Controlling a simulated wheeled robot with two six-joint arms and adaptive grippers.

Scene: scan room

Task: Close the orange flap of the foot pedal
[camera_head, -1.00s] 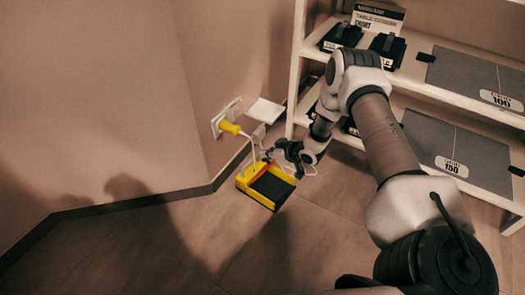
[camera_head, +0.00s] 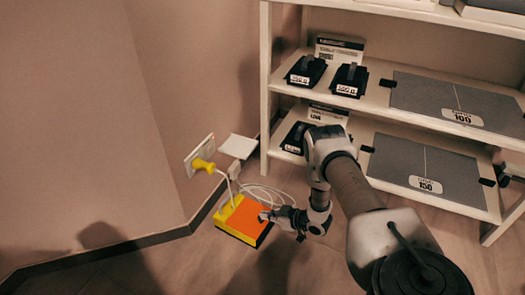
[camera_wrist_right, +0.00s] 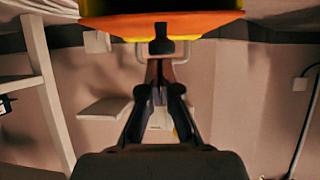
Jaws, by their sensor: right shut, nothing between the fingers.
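The foot pedal (camera_head: 230,225) is a yellow box on the floor by the wall corner. Its orange flap (camera_head: 244,218) lies down over the top of the pedal in the head view. My right gripper (camera_head: 266,215) is at the right edge of the flap, with its fingers shut and empty. In the right wrist view the shut fingers (camera_wrist_right: 158,75) point at the orange flap (camera_wrist_right: 200,22), with yellow parts beside it. I cannot tell whether the fingertips touch the flap. My left gripper is not in view.
A yellow plug (camera_head: 203,165) sits in a wall socket (camera_head: 199,155), with a white cable running to the pedal. A white shelf unit (camera_head: 266,90) with black pedals and grey mats stands behind my right arm. Floor left of the pedal is clear.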

